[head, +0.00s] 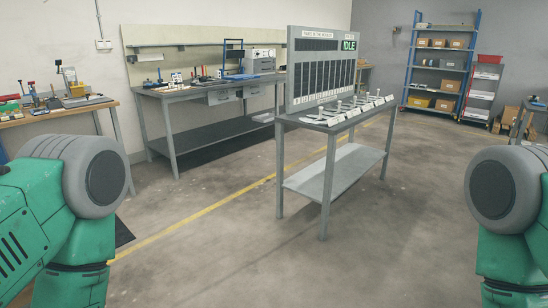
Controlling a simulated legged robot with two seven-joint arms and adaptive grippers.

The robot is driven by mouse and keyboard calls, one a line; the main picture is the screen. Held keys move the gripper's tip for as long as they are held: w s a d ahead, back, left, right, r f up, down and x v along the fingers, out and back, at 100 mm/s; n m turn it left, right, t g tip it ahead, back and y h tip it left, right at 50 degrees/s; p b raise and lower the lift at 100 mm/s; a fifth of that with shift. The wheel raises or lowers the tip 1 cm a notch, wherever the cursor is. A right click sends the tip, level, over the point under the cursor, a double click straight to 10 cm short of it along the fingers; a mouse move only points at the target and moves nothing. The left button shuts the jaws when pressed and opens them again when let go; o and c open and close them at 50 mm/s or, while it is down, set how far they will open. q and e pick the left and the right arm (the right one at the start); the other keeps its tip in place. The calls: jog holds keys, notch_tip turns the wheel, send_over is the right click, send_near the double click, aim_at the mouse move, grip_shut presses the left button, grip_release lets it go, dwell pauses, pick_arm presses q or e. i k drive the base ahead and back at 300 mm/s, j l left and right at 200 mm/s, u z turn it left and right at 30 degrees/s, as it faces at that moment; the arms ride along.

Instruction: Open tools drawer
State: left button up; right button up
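Small grey drawer fronts (222,97) hang under the top of the long workbench (160,92) against the back wall. They look shut, and any label on them is too small to read, so I cannot tell which is the tools drawer. Only my green and grey arm parts show at the left and right edges. Neither of my grippers is in view.
A grey table with an upright panel (320,75) reading IDLE stands in the middle, right of the drawers. Another bench (50,113) with tools is at the left. Blue shelving (440,62) stands at the back right. The floor (215,250) ahead is clear, crossed by a yellow line.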

aim_at(223, 96)
jog(key=i+u, duration=0.1)
jog(key=i, duration=0.4)
jog(key=i+l+u, duration=0.1)
jog(key=i, duration=0.45)
jog(key=i+l+u, duration=0.1)
jog(key=i, duration=0.4)
jog(key=i+l+u, duration=0.1)
jog(key=i, duration=0.4)
jog(key=i+j+u, duration=0.2)
jog(key=i+u, duration=0.15)
jog(key=i, duration=0.2)
jog(key=i+u, duration=0.4)
jog(key=i+l+u, duration=0.15)
jog(key=i+u, duration=0.2)
jog(key=i, duration=0.3)
jog(key=i+j+z, duration=0.1)
jog(key=i+z, duration=0.15)
jog(key=i, duration=0.2)
jog(key=i+j+z, duration=0.25)
jog(key=i, duration=0.15)
jog(key=i+j+z, duration=0.25)
jog(key=i, duration=0.15)
